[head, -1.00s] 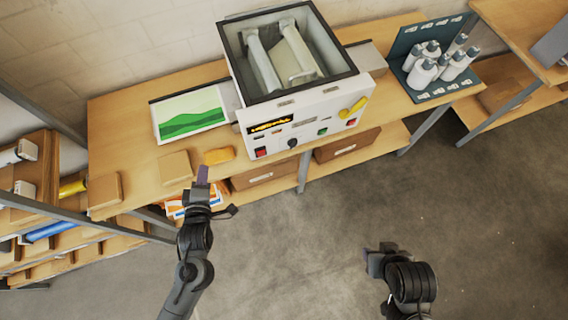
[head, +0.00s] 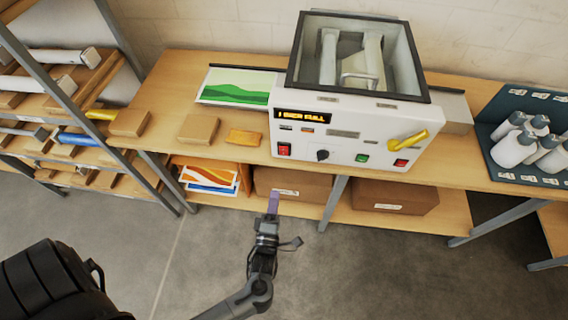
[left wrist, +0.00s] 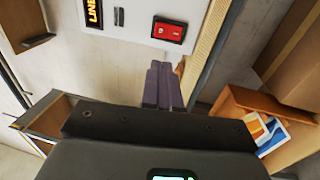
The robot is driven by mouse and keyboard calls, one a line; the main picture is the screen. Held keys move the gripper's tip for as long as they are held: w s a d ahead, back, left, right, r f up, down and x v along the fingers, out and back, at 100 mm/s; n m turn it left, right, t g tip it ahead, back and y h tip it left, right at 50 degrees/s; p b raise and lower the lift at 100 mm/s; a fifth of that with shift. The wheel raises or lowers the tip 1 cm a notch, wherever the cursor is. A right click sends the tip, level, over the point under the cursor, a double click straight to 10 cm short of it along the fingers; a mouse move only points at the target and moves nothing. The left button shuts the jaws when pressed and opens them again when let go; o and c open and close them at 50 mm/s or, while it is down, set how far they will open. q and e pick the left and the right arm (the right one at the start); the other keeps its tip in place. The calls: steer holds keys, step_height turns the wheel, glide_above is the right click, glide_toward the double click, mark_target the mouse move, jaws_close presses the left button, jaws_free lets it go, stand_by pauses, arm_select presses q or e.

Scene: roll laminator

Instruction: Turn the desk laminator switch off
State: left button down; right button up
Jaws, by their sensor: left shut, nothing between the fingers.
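The desk laminator (head: 345,135) is a white machine with an open, dark-rimmed top, standing on the wooden bench. Its front has a red rocker switch (head: 284,149) at the left, a black knob (head: 322,155), a green button (head: 362,158), a second red control (head: 401,163) and a yellow lever (head: 408,141). My left gripper (head: 273,197) is shut and empty, in front of and below the red switch in the head view. In the left wrist view the red switch (left wrist: 168,31) shows just beyond the closed fingertips (left wrist: 162,68), apart from them. My right gripper is out of view.
An orange block (head: 243,137) and a cardboard-coloured block (head: 198,129) lie left of the laminator, near a green picture sheet (head: 236,87). White bottles (head: 514,148) stand in a dark tray at right. Floor in front is clear.

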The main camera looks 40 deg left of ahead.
arm_select(q)
steer(key=shift+d, duration=0.15)
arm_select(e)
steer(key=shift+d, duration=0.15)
arm_select(q)
steer(key=shift+w, duration=0.15)
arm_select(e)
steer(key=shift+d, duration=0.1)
arm_select(q)
steer(key=p, duration=0.2)
glide_toward(284, 149)
steer(key=x, duration=0.7)
steer(key=shift+f, duration=0.25)
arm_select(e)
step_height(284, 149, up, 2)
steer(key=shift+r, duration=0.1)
